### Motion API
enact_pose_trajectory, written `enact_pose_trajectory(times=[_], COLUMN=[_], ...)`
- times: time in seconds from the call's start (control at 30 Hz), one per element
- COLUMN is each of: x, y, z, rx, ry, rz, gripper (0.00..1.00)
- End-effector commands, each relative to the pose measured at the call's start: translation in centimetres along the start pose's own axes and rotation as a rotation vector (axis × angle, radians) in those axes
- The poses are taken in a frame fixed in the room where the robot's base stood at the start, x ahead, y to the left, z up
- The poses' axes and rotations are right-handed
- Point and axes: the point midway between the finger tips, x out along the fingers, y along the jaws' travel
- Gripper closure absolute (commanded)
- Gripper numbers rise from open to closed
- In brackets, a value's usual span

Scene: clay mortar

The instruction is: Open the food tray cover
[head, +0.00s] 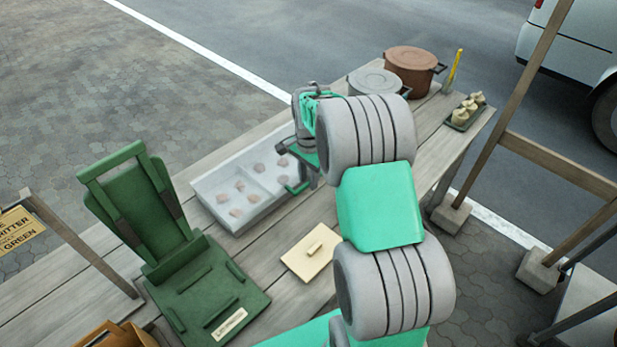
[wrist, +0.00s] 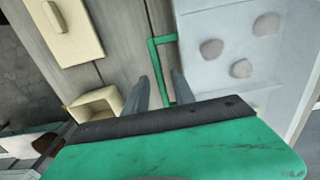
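The food tray (head: 222,216) is a pale shallow box on the wooden table, with several round brownish pieces showing in it. Its cover (wrist: 205,75) looks pale and see-through; I cannot tell its edge from the tray. A green bar handle (head: 297,188) stands out from the tray's near right side. It also shows in the wrist view (wrist: 155,62). My gripper (wrist: 160,76) is open, its two grey fingers apart. The handle's long bar shows between the fingers in the wrist view; I cannot tell if they touch it. In the head view my arm partly hides the gripper.
A green press-like stand (head: 205,285) is at the front left. A cream board with a knob (head: 312,250) lies near the tray. A grey lidded pot (head: 374,80), a brown pot (head: 413,68) and a small tray of pale items (head: 463,119) stand at the far end.

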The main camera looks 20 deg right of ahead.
Motion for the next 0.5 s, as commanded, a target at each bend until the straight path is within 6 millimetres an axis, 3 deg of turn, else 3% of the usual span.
enact_pose_trajectory(times=[0.4, 0.5], x=[-0.06, -0.06], y=[-0.01, 0.00], z=[0.00, 0.00], rx=[0.000, 0.000], ry=[0.000, 0.000], rz=[0.000, 0.000], gripper=[1.00, 1.00])
